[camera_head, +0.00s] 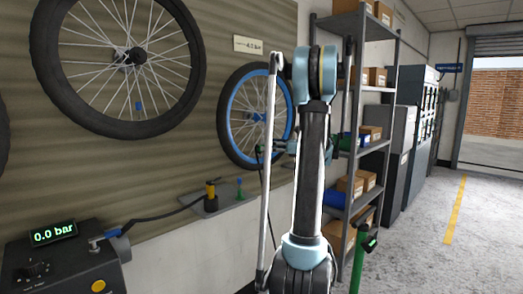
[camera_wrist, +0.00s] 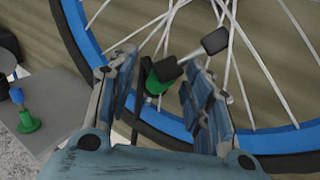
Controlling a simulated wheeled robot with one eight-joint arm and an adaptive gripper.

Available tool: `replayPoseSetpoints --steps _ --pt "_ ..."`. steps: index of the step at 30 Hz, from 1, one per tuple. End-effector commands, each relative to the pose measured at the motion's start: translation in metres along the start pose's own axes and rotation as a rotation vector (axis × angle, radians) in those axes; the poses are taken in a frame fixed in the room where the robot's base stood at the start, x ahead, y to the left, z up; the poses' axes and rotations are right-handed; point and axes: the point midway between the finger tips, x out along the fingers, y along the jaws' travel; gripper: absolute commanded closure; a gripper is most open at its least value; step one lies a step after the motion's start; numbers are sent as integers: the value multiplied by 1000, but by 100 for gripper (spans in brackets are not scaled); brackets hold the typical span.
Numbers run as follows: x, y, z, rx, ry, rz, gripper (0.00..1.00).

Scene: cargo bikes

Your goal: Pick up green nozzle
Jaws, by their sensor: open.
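My gripper (camera_wrist: 160,75) is open, with its two blue-grey fingers apart in the wrist view. A green nozzle-like piece with a black end (camera_wrist: 160,78) shows between the fingers, and a thin black line runs down from it. I cannot tell whether a finger touches it. In the head view my gripper (camera_head: 280,147) is in front of the blue-rimmed wheel, partly hidden by my arm. Another green piece with a blue top (camera_head: 240,187) stands upright on the wall ledge; it also shows at the left of the wrist view (camera_wrist: 28,121).
The blue-rimmed wheel (camera_head: 229,122) hangs on the wall close behind my gripper. A yellow-and-black nozzle (camera_head: 211,190) stands on the ledge (camera_head: 190,197). A pump box reading 0.0 bar (camera_head: 70,262) is front left.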

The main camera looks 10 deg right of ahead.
Motion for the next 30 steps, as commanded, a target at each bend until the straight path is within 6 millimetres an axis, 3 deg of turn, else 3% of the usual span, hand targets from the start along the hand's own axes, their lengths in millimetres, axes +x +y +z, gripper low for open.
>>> replayPoseSetpoints --steps 4,11,17,18,30 --pt "17 0 0 0 0 1 54" --pt "19 -1 0 0 0 -1 54" --pt "19 -1 0 0 0 -1 95" --pt "19 -1 0 0 0 -1 98" --pt "19 -1 0 0 0 0 100"
